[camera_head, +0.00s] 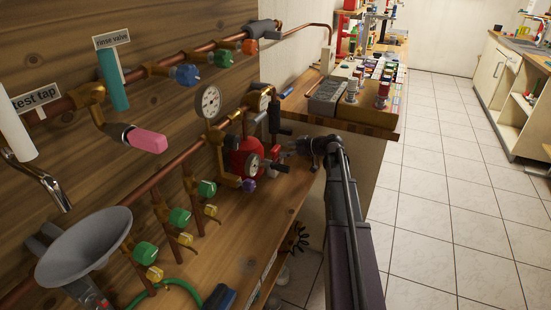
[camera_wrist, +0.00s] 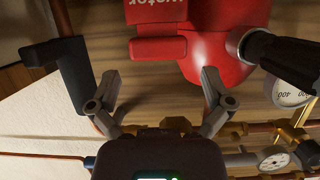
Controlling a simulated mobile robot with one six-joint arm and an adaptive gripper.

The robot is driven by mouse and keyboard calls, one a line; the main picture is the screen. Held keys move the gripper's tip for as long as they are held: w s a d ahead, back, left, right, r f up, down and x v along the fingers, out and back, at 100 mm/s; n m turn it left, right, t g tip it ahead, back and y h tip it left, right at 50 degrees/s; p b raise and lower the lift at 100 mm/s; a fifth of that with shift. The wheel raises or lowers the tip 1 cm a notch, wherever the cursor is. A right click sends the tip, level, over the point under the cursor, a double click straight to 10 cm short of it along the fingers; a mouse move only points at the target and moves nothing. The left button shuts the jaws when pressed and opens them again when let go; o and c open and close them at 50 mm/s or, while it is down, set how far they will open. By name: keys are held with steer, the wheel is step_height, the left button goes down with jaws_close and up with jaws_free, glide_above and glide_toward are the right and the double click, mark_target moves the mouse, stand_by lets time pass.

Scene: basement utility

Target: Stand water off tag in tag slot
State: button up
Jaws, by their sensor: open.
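Nothing is between the fingers. In the head view my gripper (camera_head: 297,147) is by the pipework, close to a red rounded body (camera_head: 240,158). I cannot make out the tag slot.
A dark elbow-shaped handle (camera_wrist: 68,70) is left of my fingers, and a dark knob and gauge (camera_wrist: 290,92) are to the right. Copper pipes with green valves (camera_head: 180,217) run along the wooden wall. A grey funnel (camera_head: 85,247) is at lower left.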

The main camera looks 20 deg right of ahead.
mark_target(278, 151)
steer(key=x, duration=0.2)
steer(key=b+x, duration=0.1)
steer(key=shift+w+a+f+b, duration=0.1)
steer(key=shift+w+f+b, duration=0.2)
steer(key=shift+f, duration=0.1)
steer(key=shift+w+a+f, duration=0.1)
steer(key=shift+w+a, duration=0.25)
steer(key=shift+c, duration=0.2)
steer(key=c, duration=0.8)
